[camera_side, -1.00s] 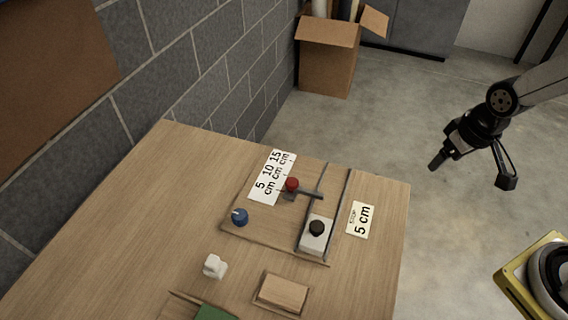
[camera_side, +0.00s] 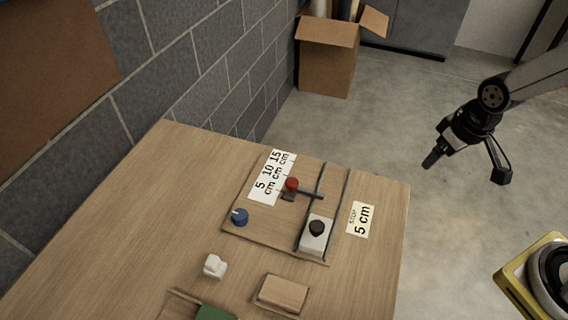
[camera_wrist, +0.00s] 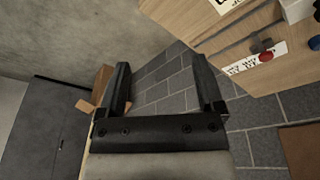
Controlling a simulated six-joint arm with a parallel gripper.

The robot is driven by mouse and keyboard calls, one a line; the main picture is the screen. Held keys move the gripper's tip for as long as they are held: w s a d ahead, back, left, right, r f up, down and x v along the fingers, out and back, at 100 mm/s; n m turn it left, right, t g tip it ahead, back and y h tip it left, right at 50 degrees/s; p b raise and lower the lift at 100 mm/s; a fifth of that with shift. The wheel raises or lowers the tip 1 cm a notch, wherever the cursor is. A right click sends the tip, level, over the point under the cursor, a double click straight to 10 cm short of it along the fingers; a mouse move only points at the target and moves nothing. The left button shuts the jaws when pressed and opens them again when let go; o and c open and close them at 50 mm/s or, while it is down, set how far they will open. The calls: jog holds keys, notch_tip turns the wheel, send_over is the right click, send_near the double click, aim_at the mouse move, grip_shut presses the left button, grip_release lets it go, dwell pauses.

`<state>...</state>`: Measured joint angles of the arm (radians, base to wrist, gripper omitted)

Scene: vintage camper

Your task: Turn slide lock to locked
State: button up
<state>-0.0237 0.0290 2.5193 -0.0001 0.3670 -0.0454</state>
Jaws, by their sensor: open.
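A blue knob (camera_side: 240,216) with a pale mark sits at the left corner of a wooden slide board (camera_side: 262,229) on the table. I cannot tell for certain whether this knob is the slide lock. A white sliding block (camera_side: 313,238) with a black knob (camera_side: 317,228) sits in the track on the right. A red-topped knob (camera_side: 291,184) is on a dark crossbar. My gripper (camera_side: 467,167) is open and empty, in the air right of the table, well away from the board. In the wrist view, the red knob (camera_wrist: 266,56) and blue knob (camera_wrist: 315,43) show at upper right.
A white card (camera_side: 266,188) marks 5, 10 and 15 cm; another card (camera_side: 361,219) reads 5 cm. A small white object (camera_side: 214,266), a wooden block (camera_side: 284,292) and a green item (camera_side: 214,313) lie nearer the front. A brick wall (camera_side: 215,75) borders the table's left.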

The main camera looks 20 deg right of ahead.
jog(key=w+a+n, duration=0.7)
jog(key=w+a, duration=0.1)
jog(key=n+g, duration=0.2)
jog(key=n, duration=1.5)
send_over(240, 214)
notch_tip(240, 214, down, 6)
jog(key=shift+s+f, duration=0.15)
jog(key=shift+f, duration=0.1)
jog(key=shift+d, duration=0.1)
jog(key=shift+f, duration=0.15)
jog(key=shift+w+f, duration=0.2)
jog(key=shift+f, duration=3.55)
grip_shut()
